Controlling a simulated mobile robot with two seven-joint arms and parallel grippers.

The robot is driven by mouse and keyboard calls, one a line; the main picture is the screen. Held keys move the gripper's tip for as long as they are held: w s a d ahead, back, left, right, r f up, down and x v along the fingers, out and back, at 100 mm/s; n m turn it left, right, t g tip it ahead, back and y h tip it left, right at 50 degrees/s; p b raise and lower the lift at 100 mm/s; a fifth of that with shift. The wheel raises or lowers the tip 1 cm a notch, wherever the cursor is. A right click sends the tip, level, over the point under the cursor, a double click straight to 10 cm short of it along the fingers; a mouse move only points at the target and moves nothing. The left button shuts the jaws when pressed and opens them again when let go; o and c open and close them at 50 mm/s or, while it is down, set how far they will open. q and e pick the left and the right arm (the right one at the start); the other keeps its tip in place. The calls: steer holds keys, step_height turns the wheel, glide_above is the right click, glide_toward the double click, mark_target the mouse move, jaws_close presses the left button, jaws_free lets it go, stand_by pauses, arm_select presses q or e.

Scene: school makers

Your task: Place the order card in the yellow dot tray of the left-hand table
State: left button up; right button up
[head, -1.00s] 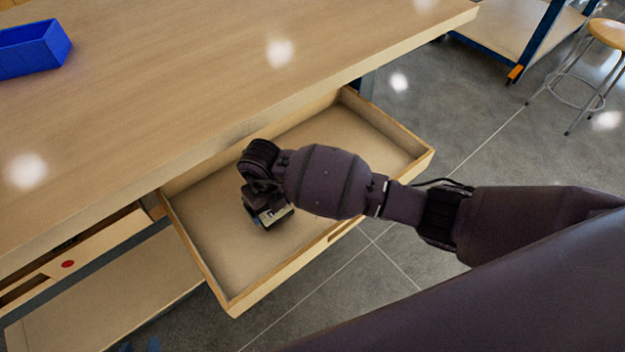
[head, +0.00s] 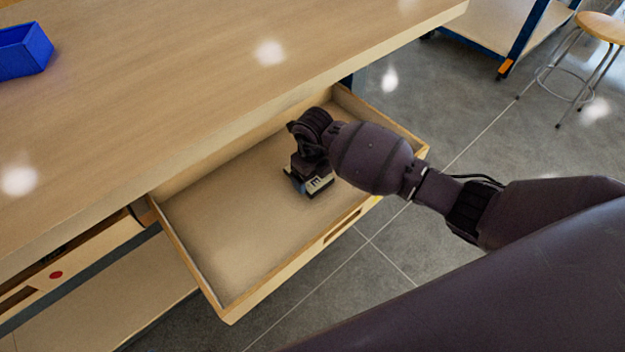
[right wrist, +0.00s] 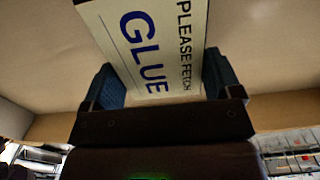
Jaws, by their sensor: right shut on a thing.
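The order card (right wrist: 150,45) fills the top middle of the right wrist view, white with the words "PLEASE FETCH" and "GLUE". It lies between the two dark blue fingers of my right gripper (right wrist: 160,85), which is shut on it. In the head view my right gripper (head: 306,187) points down over the open wooden drawer, with a small white part of the card (head: 319,183) showing at its tip. I cannot tell whether the card touches the drawer floor. No yellow dot tray is in view. My left gripper is not in view.
The open drawer (head: 225,245) is otherwise empty and sticks out under a wooden tabletop (head: 200,90). A blue bin (head: 22,52) stands on the top at left. A drawer front with a red dot (head: 56,274) is at lower left. A stool (head: 605,27) stands at far right.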

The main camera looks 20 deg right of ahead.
step_height(320, 180, down, 3)
steer(key=shift+s+r, duration=0.1)
steer(key=shift+r, duration=0.2)
steer(key=o, duration=0.8)
steer(key=shift+c, duration=0.2)
